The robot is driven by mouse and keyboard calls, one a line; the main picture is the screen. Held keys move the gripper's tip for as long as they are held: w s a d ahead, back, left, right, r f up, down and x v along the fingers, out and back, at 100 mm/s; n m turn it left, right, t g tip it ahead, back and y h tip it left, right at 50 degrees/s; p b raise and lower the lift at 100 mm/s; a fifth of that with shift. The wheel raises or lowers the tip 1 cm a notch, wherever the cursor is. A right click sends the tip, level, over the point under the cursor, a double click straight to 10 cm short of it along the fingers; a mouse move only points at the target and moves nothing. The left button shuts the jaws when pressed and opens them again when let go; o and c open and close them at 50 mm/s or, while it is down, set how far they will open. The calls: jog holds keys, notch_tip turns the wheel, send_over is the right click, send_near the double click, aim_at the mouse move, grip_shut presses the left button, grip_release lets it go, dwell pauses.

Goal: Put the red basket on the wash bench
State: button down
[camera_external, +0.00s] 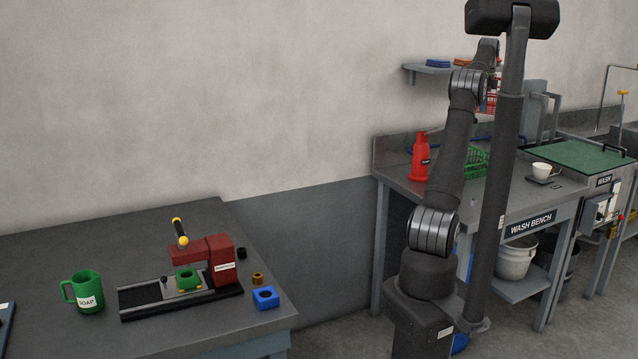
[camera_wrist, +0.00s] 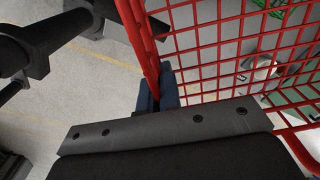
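The red basket (camera_external: 492,97) shows in the external view up above the wash bench (camera_external: 405,182), mostly hidden behind my arm. In the wrist view the basket's red wire mesh (camera_wrist: 215,45) fills the upper right, and its rim runs into my gripper (camera_wrist: 157,92). The dark fingers appear shut on that red rim. In the external view the fingers are hidden behind the arm. The bench has a grey metal top with a "WASH BENCH" label on its front.
On the bench stand a red bottle (camera_external: 420,157), a green basket (camera_external: 477,163) and a white cup (camera_external: 541,169) on a dark saucer. A shelf (camera_external: 430,69) is on the wall above. A dark table (camera_external: 60,255) with a red press (camera_external: 207,257) is at left.

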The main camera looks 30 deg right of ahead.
jog(key=s+d+m, duration=0.1)
jog(key=s+d, duration=0.1)
jog(key=s, duration=0.1)
jog(key=s+d+m, duration=0.2)
jog(key=s+d, duration=0.1)
jog(key=shift+s+d+f, duration=0.1)
jog(key=shift+s+d, duration=0.05)
jog(key=shift+s, duration=0.15)
notch_tip(320, 180, down, 34)
jog(key=shift+s+r, duration=0.1)
jog(key=shift+f, duration=0.65)
jog(key=c, duration=1.6)
grip_release()
jog(key=shift+o, duration=0.2)
notch_tip(320, 180, up, 17)
jog(key=shift+r, duration=0.2)
